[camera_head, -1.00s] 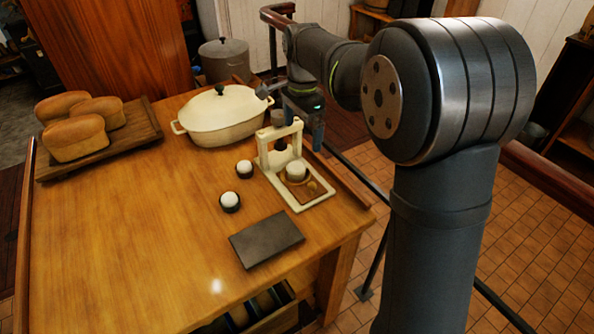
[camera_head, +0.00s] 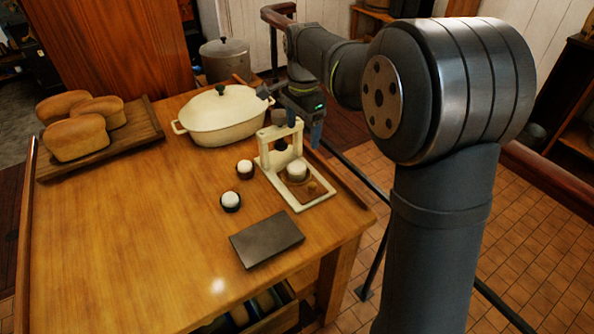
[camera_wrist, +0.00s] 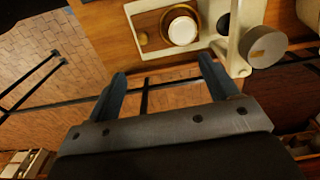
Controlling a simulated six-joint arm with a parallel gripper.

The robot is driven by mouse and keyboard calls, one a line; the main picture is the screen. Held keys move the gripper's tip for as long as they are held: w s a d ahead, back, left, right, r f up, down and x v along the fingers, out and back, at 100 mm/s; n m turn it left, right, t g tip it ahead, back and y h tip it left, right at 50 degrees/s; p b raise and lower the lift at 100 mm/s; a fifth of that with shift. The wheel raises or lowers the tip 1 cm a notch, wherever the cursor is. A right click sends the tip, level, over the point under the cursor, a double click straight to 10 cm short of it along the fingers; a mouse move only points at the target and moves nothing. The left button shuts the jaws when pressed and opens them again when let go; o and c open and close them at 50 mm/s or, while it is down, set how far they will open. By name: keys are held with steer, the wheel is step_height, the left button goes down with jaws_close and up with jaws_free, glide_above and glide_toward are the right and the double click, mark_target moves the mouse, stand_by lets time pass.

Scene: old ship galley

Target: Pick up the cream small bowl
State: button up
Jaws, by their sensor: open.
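A small cream-white round piece (camera_head: 297,171) sits on the base of a cream press-like stand (camera_head: 318,193); it looks most like the cream small bowl, but its hollow is not clear. In the wrist view the white round piece (camera_wrist: 183,30) sits on a brown round part, beyond my fingers. My gripper (camera_wrist: 163,72) is open and empty, with its two fingers apart. In the head view my gripper (camera_head: 302,122) hangs by the back right of the stand, partly hidden by its own wrist.
Two small dark cups with white tops (camera_head: 244,169) (camera_head: 231,200) stand left of the stand. A dark slab (camera_head: 266,240) lies in front. A lidded cream pot (camera_head: 222,115) stands behind; loaves on a board (camera_head: 150,137) are at left. The table's left middle is clear.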

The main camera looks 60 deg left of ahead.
mark_target(297, 167)
steer(key=w+a+r+n, duration=0.1)
steer(key=a+n, duration=0.4)
steer(key=n, duration=1.5)
steer(key=f, duration=1.7)
steer(key=shift+w+d, duration=0.15)
steer(key=shift+d, duration=0.1)
steer(key=c, duration=1.1)
